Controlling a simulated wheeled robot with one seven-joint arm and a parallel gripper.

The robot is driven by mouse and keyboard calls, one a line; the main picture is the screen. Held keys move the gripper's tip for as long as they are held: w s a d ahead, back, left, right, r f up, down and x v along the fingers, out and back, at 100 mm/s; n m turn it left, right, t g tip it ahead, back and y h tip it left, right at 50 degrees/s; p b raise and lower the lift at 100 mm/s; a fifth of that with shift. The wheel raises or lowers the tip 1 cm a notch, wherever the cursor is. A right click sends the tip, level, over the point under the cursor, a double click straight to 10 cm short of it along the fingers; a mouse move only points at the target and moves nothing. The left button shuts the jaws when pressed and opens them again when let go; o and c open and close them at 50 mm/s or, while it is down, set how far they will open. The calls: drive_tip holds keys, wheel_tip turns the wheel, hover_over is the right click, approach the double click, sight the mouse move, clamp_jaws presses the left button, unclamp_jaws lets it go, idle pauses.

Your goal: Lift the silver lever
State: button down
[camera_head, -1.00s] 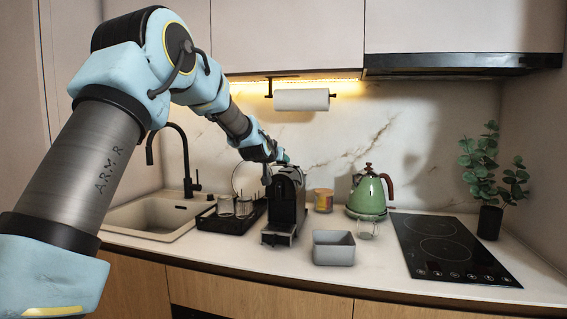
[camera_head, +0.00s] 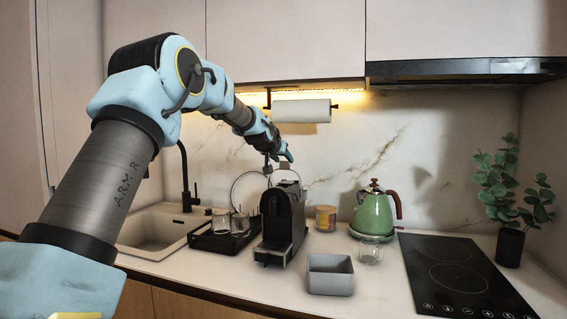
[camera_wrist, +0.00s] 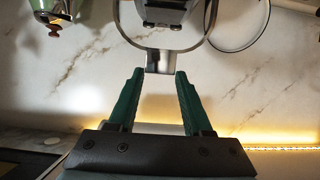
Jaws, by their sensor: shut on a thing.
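The black coffee machine (camera_head: 279,224) stands on the counter in the head view. Its silver lever (camera_head: 287,170) shows as a thin loop raised above the machine's top. In the wrist view, the lever (camera_wrist: 160,60) is a metal loop with a flat tab at its end, and the machine body (camera_wrist: 165,12) is at the top edge. My gripper (camera_wrist: 159,75) has green fingers on either side of the tab and is shut on it. In the head view, my gripper (camera_head: 285,154) is above the machine; the exact finger contact is too small to see there.
A dish rack (camera_head: 225,240) with glasses and a plate is left of the machine, beside the sink (camera_head: 150,235). A paper towel roll (camera_head: 302,110) hangs above.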

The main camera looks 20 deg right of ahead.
drive_tip(key=shift+w+d+r, duration=0.3)
drive_tip(key=shift+w+d, duration=0.1)
drive_tip(key=shift+w, duration=0.05)
drive_tip(key=shift+f, duration=0.1)
drive_tip(key=shift+c, duration=2.3)
unclamp_jaws()
drive_tip(key=shift+f, duration=0.1)
drive_tip(key=shift+o, duration=0.7)
drive_tip(key=shift+d+f, duration=0.1)
drive_tip(key=b+v, duration=0.4)
drive_tip(key=v, duration=0.7)
drive_tip(key=shift+b, duration=0.35)
